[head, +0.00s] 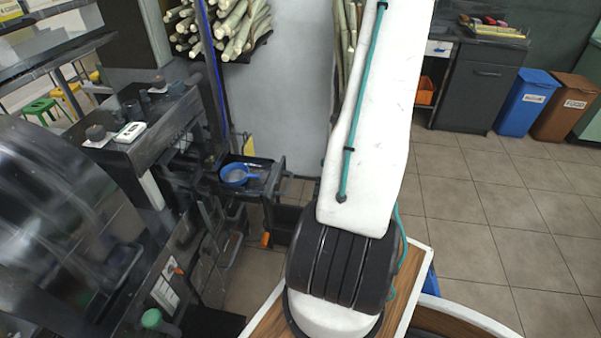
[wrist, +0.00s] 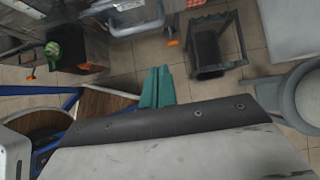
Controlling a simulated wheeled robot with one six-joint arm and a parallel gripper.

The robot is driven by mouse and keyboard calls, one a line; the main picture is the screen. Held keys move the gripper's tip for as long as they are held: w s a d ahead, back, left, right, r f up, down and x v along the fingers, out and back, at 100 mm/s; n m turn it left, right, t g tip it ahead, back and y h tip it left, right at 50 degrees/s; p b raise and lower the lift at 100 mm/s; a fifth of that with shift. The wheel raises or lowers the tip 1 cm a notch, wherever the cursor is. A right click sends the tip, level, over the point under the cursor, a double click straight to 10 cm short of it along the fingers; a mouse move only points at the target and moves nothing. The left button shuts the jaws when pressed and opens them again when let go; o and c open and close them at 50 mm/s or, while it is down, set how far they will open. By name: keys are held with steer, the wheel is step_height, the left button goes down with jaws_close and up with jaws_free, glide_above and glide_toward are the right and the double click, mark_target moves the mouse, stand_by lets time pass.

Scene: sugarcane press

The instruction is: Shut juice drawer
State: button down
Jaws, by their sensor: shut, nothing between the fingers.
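A grey metal front with a bar handle (head: 233,250), which looks like the juice drawer, is low on the right side of the dark press in the head view. It also shows at the top of the wrist view (wrist: 137,30). How far the drawer is out, I cannot tell. My gripper (wrist: 157,72) shows its teal fingers shut together and empty in the wrist view. They appear apart from the handle, with floor tiles between them. The head view shows my white arm but not my gripper.
A black stand (wrist: 205,72) is right of the fingers in the wrist view. In the head view, a blue strainer (head: 234,175) sits on a dark tray beside the press. A green knob (head: 151,318) is low on the press. Tiled floor is open at right.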

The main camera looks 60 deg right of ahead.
steer(key=w+a+r+x, duration=0.1)
steer(key=x, duration=0.9)
steer(key=shift+w, duration=0.55)
steer(key=shift+w+r, duration=0.1)
